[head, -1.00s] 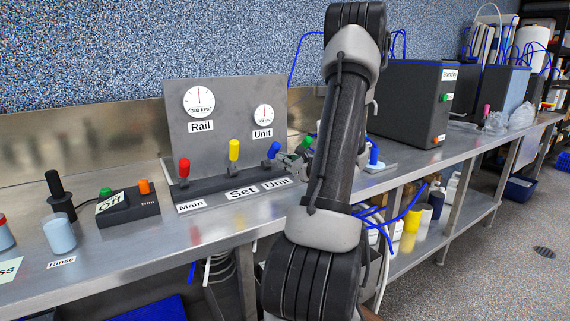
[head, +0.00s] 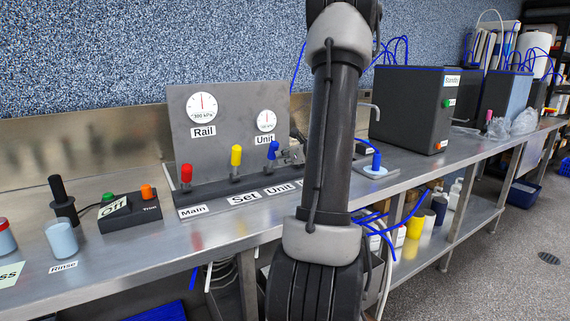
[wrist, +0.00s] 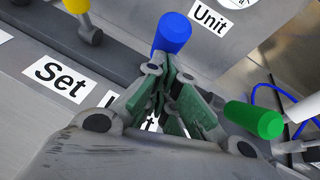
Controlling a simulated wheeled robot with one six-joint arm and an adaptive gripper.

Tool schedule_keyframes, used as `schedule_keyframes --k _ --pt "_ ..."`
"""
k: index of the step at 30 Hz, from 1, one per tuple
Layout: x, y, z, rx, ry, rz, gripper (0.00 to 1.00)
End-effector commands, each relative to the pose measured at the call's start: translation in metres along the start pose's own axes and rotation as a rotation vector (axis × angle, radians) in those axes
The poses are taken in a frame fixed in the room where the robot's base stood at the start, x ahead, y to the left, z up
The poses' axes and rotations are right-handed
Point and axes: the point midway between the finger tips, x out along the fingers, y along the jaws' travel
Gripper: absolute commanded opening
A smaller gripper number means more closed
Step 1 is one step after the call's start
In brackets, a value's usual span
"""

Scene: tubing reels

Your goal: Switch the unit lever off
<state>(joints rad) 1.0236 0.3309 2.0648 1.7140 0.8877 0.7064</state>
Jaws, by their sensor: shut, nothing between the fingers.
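The unit lever has a blue handle (head: 272,151) and stands nearly upright behind the label "Unit" (head: 279,188). In the wrist view the blue handle (wrist: 172,34) is just beyond my fingertips. My gripper (wrist: 168,72) is shut with nothing between its fingers. In the head view my gripper (head: 291,156) is close to the right of the blue handle, partly hidden by my arm. I cannot tell whether it touches the lever. The unit gauge (head: 266,120) is on the panel above.
A yellow lever (head: 236,155) and a red lever (head: 186,173) stand left of the blue one. A green handle (wrist: 254,120) is close on the right in the wrist view. A dark box (head: 410,108) stands farther right on the bench.

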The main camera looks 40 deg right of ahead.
Motion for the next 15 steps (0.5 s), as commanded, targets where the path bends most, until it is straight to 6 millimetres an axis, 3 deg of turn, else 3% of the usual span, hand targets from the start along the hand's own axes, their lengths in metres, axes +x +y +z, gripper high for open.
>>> schedule_keyframes --k 3,12,15 --pt "0.006 -0.002 0.017 0.004 0.099 0.022 0.0" --pt "0.023 -0.01 0.041 0.055 0.349 0.07 0.0" --pt "0.027 -0.013 0.045 0.062 0.345 0.067 0.0"
